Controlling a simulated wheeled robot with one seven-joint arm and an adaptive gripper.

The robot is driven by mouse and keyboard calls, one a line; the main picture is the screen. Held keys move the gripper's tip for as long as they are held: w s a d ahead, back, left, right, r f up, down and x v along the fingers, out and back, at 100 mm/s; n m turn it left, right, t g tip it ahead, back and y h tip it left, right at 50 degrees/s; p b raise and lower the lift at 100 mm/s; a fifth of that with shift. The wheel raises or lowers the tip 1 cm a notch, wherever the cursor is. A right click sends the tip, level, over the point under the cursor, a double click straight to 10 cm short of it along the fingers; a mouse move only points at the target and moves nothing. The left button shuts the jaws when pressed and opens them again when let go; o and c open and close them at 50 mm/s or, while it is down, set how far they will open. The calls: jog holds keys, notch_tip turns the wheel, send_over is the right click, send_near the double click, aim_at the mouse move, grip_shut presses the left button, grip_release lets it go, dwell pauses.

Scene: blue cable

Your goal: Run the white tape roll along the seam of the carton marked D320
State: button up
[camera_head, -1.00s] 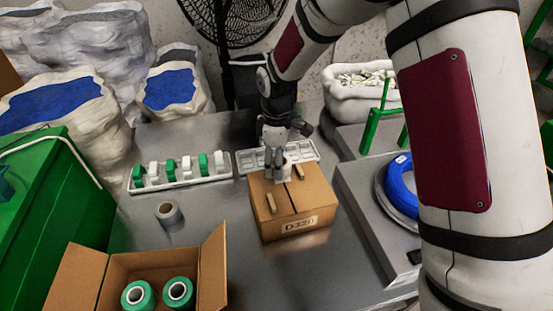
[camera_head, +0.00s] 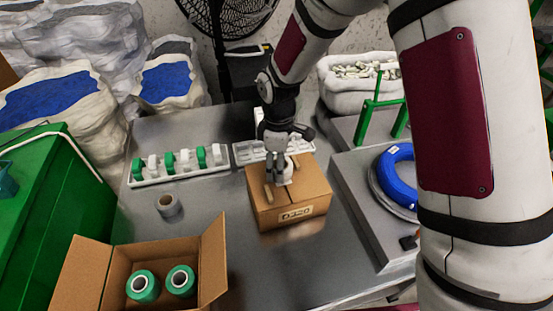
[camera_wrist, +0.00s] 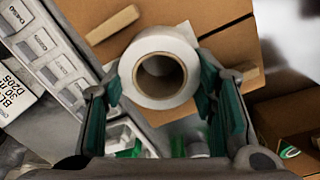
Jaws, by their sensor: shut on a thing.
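The brown carton (camera_head: 290,213) stands on the metal table, with D320 on the label of its near side. A seam runs across its top between two tan strips. My gripper (camera_head: 279,172) points down over the carton's top and is shut on the white tape roll (camera_wrist: 160,42). In the wrist view the roll sits between the green finger pads, its hollow core facing the camera. The carton (camera_wrist: 213,15) and its seam show behind the roll. I cannot tell whether the roll touches the carton.
A tray of green and white pieces (camera_head: 150,181) lies to the left, and another pale tray (camera_head: 245,151) lies behind the carton. A grey roll (camera_head: 168,206) stands on the table. An open box (camera_head: 212,262) holds two green spools. Blue cable (camera_head: 392,182) is at right.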

aim_at(289, 200)
jog(key=shift+s+d+p, duration=0.25)
jog(key=shift+s+p, duration=0.1)
jog(key=shift+s, duration=0.55)
jog(key=shift+s+d+p, duration=0.2)
jog(key=shift+s+p, duration=0.15)
jog(key=shift+s, duration=0.5)
jog(key=shift+s, duration=0.1)
jog(key=shift+s+d+f+p, duration=0.1)
jog(key=shift+s+d+p, duration=0.15)
jog(key=shift+s, duration=0.4)
jog(key=shift+s+d+p, duration=0.1)
jog(key=shift+s+p, duration=0.2)
jog(key=shift+s, duration=0.35)
jog(key=shift+s+d+p, duration=0.15)
jog(key=shift+s+p, duration=0.1)
jog(key=shift+s, duration=0.35)
jog(key=shift+s+d+p, duration=0.15)
jog(key=shift+s+p, duration=0.1)
jog(key=shift+s, duration=0.35)
notch_tip(289, 200, up, 7)
jog(key=p, duration=0.4)
jog(key=shift+w, duration=0.1)
